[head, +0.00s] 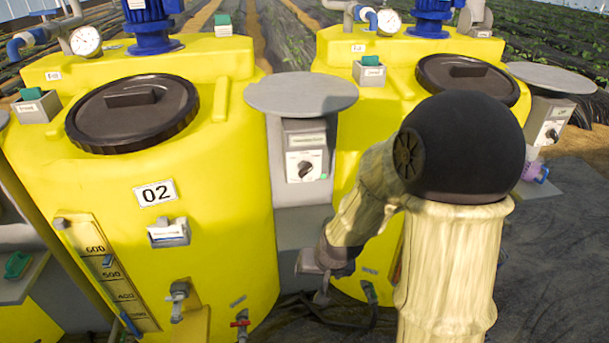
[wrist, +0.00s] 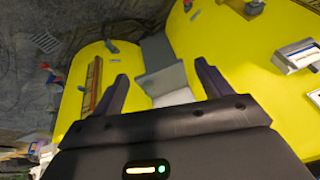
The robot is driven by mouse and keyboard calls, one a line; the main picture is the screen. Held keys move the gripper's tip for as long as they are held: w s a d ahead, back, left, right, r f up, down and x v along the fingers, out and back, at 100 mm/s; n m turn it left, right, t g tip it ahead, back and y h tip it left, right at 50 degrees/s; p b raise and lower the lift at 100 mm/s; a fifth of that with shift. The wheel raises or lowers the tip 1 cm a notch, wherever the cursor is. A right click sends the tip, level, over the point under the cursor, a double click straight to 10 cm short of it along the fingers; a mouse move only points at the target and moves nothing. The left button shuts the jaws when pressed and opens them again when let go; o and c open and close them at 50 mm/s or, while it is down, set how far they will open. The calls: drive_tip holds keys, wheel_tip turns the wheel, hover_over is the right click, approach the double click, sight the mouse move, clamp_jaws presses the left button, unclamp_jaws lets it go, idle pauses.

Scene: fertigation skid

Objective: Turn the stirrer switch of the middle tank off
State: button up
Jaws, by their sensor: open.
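The yellow tank marked 02 (head: 237,160) stands left of centre in the head view, with a black lid on top. A small grey box with a green-topped switch (head: 31,94) sits on its top left; its label is too small to read. I cannot tell for sure which control is the stirrer switch. A black rotary knob (head: 306,169) is on a grey post right of this tank. My gripper (head: 312,278) is low between two tanks, below the knob and apart from the switches. In the wrist view its fingers (wrist: 162,88) are spread with nothing gripped.
Another yellow tank (head: 335,70) stands to the right, with a similar green-topped switch box (head: 369,72). A round grey plate (head: 300,92) overhangs the knob post. A red-handled valve (head: 241,323) and a tap (head: 178,295) project from tank 02. Dark ground lies at right.

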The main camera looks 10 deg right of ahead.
sight(305, 172)
drive_tip(key=w+a+f+m+t+y+b, duration=0.25)
drive_tip(key=w+a+f+m, duration=0.2)
drive_tip(key=w, duration=0.35)
drive_tip(key=w+a+f+m+t+y+b, duration=0.25)
drive_tip(key=w+a+m, duration=0.2)
drive_tip(key=w, duration=0.25)
drive_tip(key=w+d+r+m+t+h+b, duration=0.1)
drive_tip(key=w+d+r+m+t+h, duration=0.1)
drive_tip(key=m, duration=0.6)
drive_tip(key=w+d+r+m+t+h+b, duration=0.1)
drive_tip(key=w+d+r+m+t+h, duration=0.1)
drive_tip(key=w+d+m+t+h, duration=0.2)
drive_tip(key=w+d+m+t, duration=0.2)
drive_tip(key=w+d+m, duration=0.2)
drive_tip(key=w+d, duration=0.1)
drive_tip(key=shift+d+r+t, duration=0.3)
drive_tip(key=shift+d+t, duration=0.1)
drive_tip(key=shift+d, duration=0.5)
drive_tip(key=w+p, duration=0.2)
drive_tip(key=w, duration=1.5)
drive_tip(key=shift+w+p, duration=0.15)
drive_tip(key=shift+p, duration=0.15)
drive_tip(key=shift+c, duration=0.3)
drive_tip(key=c, duration=0.9)
